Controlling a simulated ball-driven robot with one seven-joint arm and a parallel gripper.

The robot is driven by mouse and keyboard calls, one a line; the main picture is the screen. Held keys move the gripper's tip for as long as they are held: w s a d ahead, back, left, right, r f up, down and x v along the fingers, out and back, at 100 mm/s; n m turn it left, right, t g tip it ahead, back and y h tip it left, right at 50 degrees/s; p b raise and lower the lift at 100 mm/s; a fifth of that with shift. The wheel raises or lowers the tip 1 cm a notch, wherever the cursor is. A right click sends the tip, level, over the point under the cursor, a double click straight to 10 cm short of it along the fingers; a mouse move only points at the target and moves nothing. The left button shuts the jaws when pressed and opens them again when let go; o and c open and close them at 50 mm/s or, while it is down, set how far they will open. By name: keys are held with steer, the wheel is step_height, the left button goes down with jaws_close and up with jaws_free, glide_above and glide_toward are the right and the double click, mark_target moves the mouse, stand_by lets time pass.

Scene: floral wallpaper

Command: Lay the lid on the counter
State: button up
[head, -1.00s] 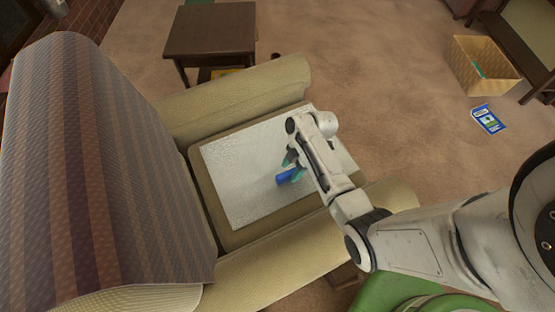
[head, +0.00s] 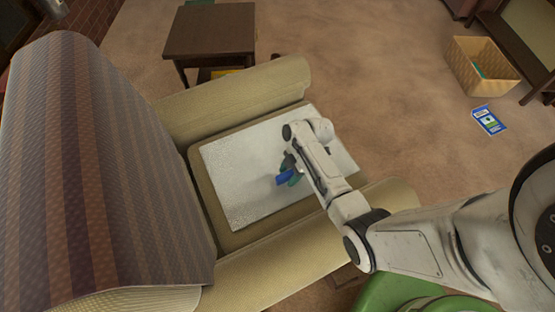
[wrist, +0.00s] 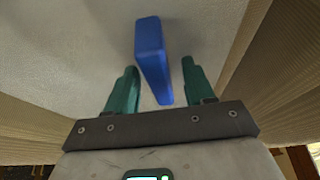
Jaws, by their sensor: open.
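A blue oblong piece (head: 284,177) rests on a pale, textured slab (head: 235,160) that lies on the armchair seat. I cannot tell whether this piece is the lid. My gripper (head: 289,169) is low over the slab, at the piece. In the wrist view, the blue piece (wrist: 150,45) lies between the two green fingers of my gripper (wrist: 159,68). The fingers are open, with a gap on each side of the piece. No separate counter can be made out. My arm covers the slab's right part in the head view.
The armchair's backrest (head: 90,170) rises at the left, and padded armrests (head: 235,97) flank the seat. A dark side table (head: 210,32) stands behind. A woven basket (head: 482,66) and a blue booklet (head: 489,120) are on the floor at right. Open carpet lies between.

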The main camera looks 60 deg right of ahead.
jaws_close()
stand_by(0.5)
stand_by(1.0)
